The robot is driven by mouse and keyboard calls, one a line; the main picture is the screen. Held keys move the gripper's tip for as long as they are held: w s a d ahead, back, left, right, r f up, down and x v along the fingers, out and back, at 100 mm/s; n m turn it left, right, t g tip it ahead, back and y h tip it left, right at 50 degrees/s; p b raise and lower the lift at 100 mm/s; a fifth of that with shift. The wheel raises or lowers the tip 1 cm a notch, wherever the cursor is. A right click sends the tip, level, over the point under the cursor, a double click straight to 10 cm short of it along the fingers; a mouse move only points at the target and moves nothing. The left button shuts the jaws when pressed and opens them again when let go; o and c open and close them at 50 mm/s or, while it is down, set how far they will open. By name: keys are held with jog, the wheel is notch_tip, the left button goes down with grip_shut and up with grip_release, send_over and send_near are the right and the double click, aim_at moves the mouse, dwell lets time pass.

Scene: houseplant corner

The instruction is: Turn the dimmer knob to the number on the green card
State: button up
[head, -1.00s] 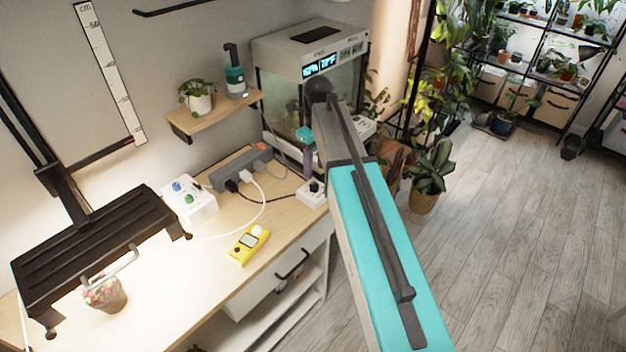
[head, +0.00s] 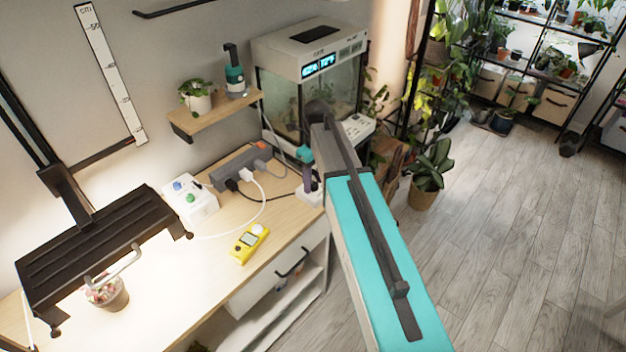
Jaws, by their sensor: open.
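A small white box (head: 305,199) with a black cord running to it stands at the right end of the wooden bench, beside the aquarium; it looks like the dimmer. Its dark knob is now hidden behind my gripper (head: 309,187). My gripper points down from behind my turquoise arm, directly over this box. It is open; its fingers look small and narrow, and I cannot tell whether they touch the knob. I cannot make out a green card or any number on the dimmer.
A grey power strip (head: 240,166), a white box with blue and green knobs (head: 191,203) and a yellow meter (head: 249,243) lie on the bench. An aquarium (head: 283,95) stands behind. A black lamp (head: 100,247) hangs over a small pot (head: 108,294). A wall shelf (head: 216,111) holds a plant.

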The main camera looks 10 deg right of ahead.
jog(key=shift+c, duration=0.5)
jog(key=c, duration=0.9)
jog(key=shift+c, duration=0.2)
jog(key=shift+n, duration=0.3)
jog(key=n, duration=1.1)
jog(key=shift+a, duration=0.1)
jog(key=shift+s, duration=0.1)
